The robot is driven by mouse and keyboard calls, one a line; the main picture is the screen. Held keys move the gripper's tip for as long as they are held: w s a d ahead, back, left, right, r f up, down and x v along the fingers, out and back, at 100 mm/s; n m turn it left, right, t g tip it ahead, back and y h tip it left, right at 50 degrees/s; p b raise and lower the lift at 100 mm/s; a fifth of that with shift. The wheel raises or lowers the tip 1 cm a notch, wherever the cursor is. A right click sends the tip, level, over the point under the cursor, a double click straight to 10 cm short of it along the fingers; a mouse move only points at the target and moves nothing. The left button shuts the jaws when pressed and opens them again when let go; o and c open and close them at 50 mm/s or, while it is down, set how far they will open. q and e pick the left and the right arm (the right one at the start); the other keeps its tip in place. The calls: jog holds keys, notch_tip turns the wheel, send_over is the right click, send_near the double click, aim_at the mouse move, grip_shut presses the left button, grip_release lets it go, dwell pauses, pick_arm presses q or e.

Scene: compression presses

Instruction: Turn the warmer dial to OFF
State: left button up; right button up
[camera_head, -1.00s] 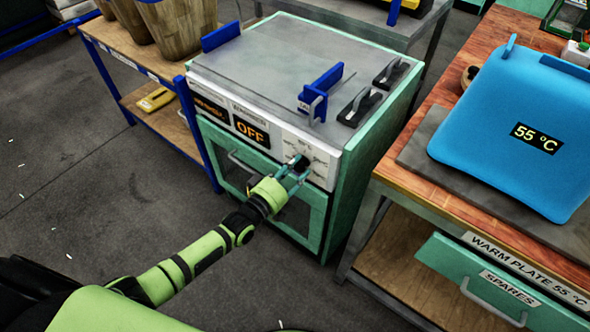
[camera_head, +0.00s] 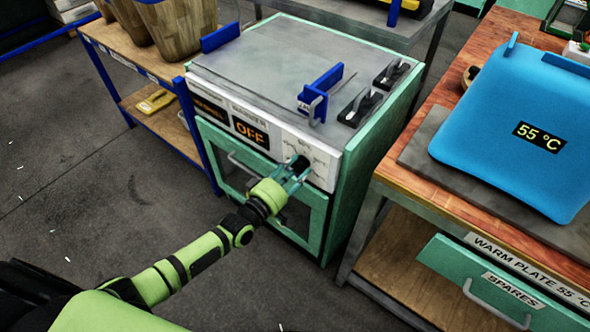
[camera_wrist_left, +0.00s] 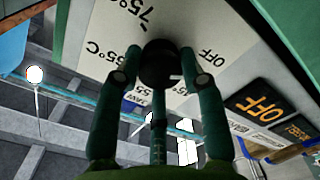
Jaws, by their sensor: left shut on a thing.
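The warmer dial (camera_head: 300,163) is a round black knob on the white front panel of the warmer cabinet (camera_head: 262,62). In the wrist view the dial (camera_wrist_left: 158,64) sits between the fingers of my left gripper (camera_wrist_left: 160,75), which is shut on it. The fingers hide part of the dial. A small pale mark shows on its lower right side. Printed labels around it include 75°C, 55°C and OFF (camera_wrist_left: 207,56). In the head view my left gripper (camera_head: 291,173) reaches the panel from the front. An orange display (camera_head: 250,132) beside the dial reads OFF.
A green door with a handle (camera_head: 243,160) is below the panel. Blue brackets (camera_head: 318,94) and black handles stand on the cabinet top. A blue-framed shelf stands left.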

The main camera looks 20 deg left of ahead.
pick_arm(q)
jog(key=shift+w+a+r, duration=0.2)
jog(key=shift+r, duration=0.15)
jog(key=o, duration=1.2)
jog(key=shift+c, duration=0.2)
jog(key=shift+s+f, duration=0.1)
jog(key=shift+f, duration=0.1)
jog(key=shift+s+a+f, duration=0.1)
jog(key=shift+s, duration=0.4)
jog(key=v, duration=1.1)
